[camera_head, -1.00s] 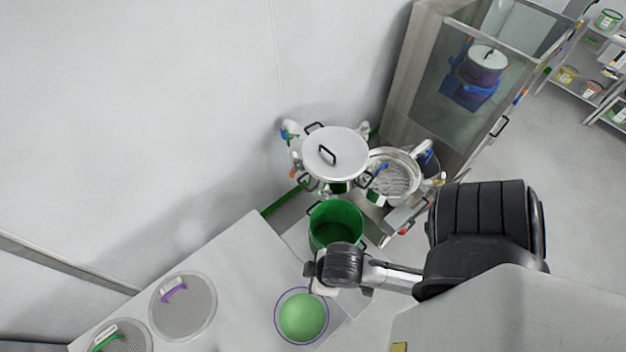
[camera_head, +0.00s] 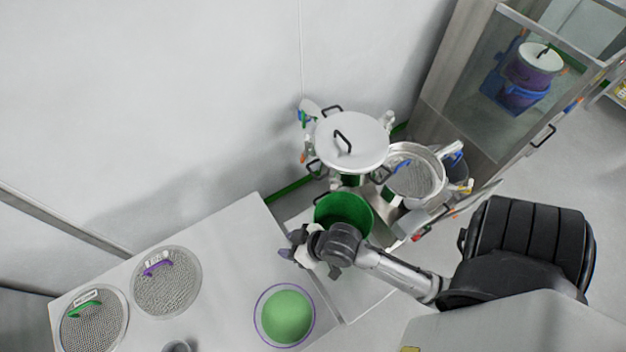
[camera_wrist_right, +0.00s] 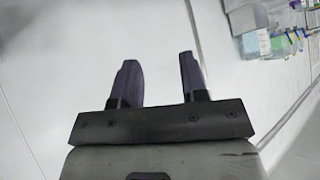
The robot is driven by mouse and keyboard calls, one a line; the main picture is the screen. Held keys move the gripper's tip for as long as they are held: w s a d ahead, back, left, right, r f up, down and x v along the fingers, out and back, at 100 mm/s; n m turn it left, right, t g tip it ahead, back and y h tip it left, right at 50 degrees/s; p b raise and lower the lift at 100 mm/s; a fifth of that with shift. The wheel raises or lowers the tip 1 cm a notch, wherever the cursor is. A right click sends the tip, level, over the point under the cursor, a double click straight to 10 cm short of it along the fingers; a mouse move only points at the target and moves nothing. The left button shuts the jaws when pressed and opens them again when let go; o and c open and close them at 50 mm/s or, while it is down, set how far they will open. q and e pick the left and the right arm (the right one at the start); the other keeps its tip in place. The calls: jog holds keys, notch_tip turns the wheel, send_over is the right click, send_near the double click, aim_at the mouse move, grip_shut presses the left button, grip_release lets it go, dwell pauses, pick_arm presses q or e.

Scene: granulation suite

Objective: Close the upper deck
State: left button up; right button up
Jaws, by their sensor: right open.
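A steel sieving machine stands by the wall in the head view. One round deck, with a flat pale lid (camera_head: 351,142) and black handles, sits at the left. Beside it, to the right, is an open round deck (camera_head: 415,175) with a mesh in a steel rim. Clamps with blue and white parts stand around both rims. I cannot tell for sure which one is the upper deck. My right gripper (camera_head: 287,254) is open and empty, over the white table's corner, left of the green bin and apart from both decks. Its two dark purple fingers (camera_wrist_right: 157,62) stand apart in the wrist view. My left gripper is not in view.
A green bin (camera_head: 344,213) stands in front of the machine. The white table (camera_head: 225,250) carries two mesh sieves, with a purple handle (camera_head: 166,282) and a green handle (camera_head: 93,318), and a bowl of green material (camera_head: 287,316). A glazed cabinet (camera_head: 500,90) stands right of the machine.

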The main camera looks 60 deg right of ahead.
jog(key=w+d+f+m+t+h+b, duration=0.6)
jog(key=w+d+f+m+t+b, duration=0.4)
jog(key=w+d+f+t+b, duration=0.65)
jog(key=m+g+h+b, duration=1.4)
jog(key=m+h, duration=0.2)
jog(key=h, duration=0.2)
send_near(312, 172)
jog(key=w+a+r, duration=0.1)
jog(key=a+r, duration=0.2)
jog(key=r, duration=0.4)
notch_tip(312, 172, down, 8)
jog(key=s+m+g+y, duration=0.1)
jog(key=s+g, duration=0.1)
jog(key=s, duration=0.1)
pick_arm(q)
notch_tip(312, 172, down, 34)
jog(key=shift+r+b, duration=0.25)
jog(key=shift+b, duration=0.05)
pick_arm(e)
jog(key=shift+w+a+r+x, duration=0.1)
jog(key=shift+x, duration=2.1)
jog(key=shift+w+a+r+x, duration=0.1)
jog(key=shift+x, duration=2.1)
jog(key=shift+w+a+r+x, duration=0.1)
jog(key=shift+w+x, duration=0.05)
jog(key=shift+x, duration=2.05)
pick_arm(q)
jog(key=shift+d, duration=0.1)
pick_arm(e)
jog(key=shift+f, duration=0.1)
